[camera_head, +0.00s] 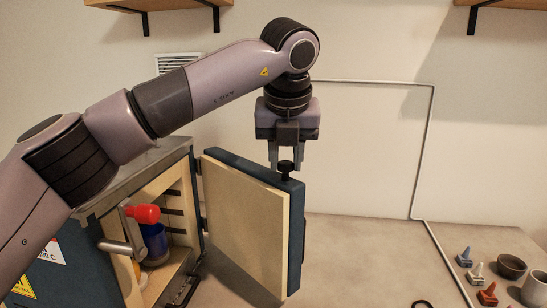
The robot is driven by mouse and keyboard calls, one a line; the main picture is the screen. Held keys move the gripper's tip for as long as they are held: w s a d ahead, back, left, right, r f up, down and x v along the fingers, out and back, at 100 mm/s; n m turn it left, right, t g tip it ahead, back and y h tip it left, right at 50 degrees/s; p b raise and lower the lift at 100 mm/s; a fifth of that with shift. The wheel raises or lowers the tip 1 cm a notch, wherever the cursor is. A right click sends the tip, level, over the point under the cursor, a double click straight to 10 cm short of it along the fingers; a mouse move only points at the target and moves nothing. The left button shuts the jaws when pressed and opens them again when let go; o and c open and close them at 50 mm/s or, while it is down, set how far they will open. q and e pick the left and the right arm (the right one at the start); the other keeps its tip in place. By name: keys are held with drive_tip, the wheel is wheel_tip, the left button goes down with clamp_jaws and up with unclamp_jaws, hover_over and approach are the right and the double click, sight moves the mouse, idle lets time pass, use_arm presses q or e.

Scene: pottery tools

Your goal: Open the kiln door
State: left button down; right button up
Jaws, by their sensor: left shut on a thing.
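The kiln (150,163) is a blue box with a grey top at the left. Its door (245,222) has a cream inner face and a blue edge, and stands swung wide open on its hinge side. A black knob (286,168) sits at the top of the door's free edge. My left gripper (286,163) points down from above and is shut on this knob. Much of the kiln's left side is hidden behind my left arm. My right gripper is not in view.
A blue pot (154,243) stands inside the kiln, near a lever with a red grip (143,214). Several small clamp-like tools (476,270) and a dark cup (511,266) lie at the right. The table (360,255) right of the door is clear.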

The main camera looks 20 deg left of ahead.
use_arm(q)
drive_tip(key=shift+n+y, duration=0.3)
drive_tip(key=shift+n, duration=0.6)
drive_tip(key=shift+w+d+r, duration=0.1)
drive_tip(key=shift+w+d, duration=0.15)
drive_tip(key=shift+w, duration=0.45)
drive_tip(key=shift+w+d+f, duration=0.1)
drive_tip(key=shift+w+d, duration=0.15)
drive_tip(key=shift+w, duration=0.5)
drive_tip(key=shift+w+d+r, duration=0.1)
drive_tip(key=shift+w+d, duration=0.15)
drive_tip(key=shift+w, duration=0.45)
drive_tip(key=c, duration=0.8)
unclamp_jaws()
drive_tip(key=v, duration=0.7)
drive_tip(key=shift+r, duration=0.1)
clamp_jaws()
drive_tip(key=shift+d, duration=0.1)
